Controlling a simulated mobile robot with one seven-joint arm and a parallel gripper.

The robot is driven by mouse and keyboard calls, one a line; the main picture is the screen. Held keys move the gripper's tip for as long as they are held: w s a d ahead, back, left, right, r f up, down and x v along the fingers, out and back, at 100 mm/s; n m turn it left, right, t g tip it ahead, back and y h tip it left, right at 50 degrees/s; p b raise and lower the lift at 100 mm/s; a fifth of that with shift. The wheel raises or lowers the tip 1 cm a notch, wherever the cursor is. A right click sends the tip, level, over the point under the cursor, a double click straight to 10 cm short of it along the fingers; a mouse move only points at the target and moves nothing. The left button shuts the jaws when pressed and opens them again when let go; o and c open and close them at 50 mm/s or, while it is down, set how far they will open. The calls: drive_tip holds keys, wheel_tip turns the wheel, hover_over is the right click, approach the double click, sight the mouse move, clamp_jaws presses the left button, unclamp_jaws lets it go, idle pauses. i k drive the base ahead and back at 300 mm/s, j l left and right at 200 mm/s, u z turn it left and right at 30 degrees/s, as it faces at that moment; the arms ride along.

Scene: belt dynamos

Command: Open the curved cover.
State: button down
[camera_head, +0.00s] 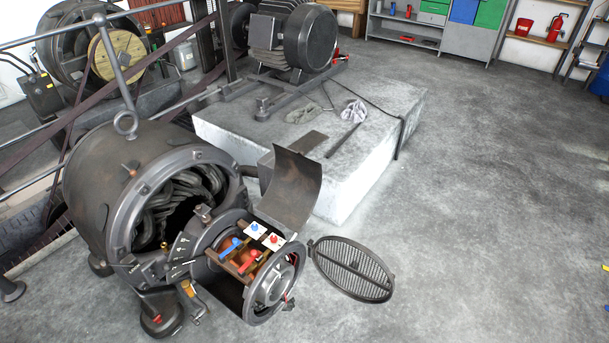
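The curved cover (292,188) is a dark, brownish bent metal plate. It stands raised above the near end of the large dark dynamo (103,183), on the upper right side of the end housing. Beneath it the housing (275,284) is open, and red and blue parts (249,259) show inside. Where the cover joins the housing is hard to make out. My gripper is not in view.
A round slotted grille (352,268) sticks out at the right of the housing, over the floor. A concrete block (340,165) behind bears a motor (291,36), gloves and a bar. Belts and rails cross the left side. The floor at right is clear.

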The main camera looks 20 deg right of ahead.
sight(289, 200)
drive_tip(key=k+u, duration=0.1)
drive_tip(key=k, duration=0.7)
drive_tip(key=u, duration=1.2)
drive_tip(key=k+l+u, duration=0.1)
drive_tip(key=l+u, duration=0.15)
drive_tip(key=l, duration=0.55)
drive_tip(key=k+l, duration=0.1)
drive_tip(key=l, duration=1.95)
drive_tip(key=k+l, duration=0.15)
drive_tip(key=l, duration=1.95)
drive_tip(key=k+l, duration=0.15)
drive_tip(key=l, duration=0.85)
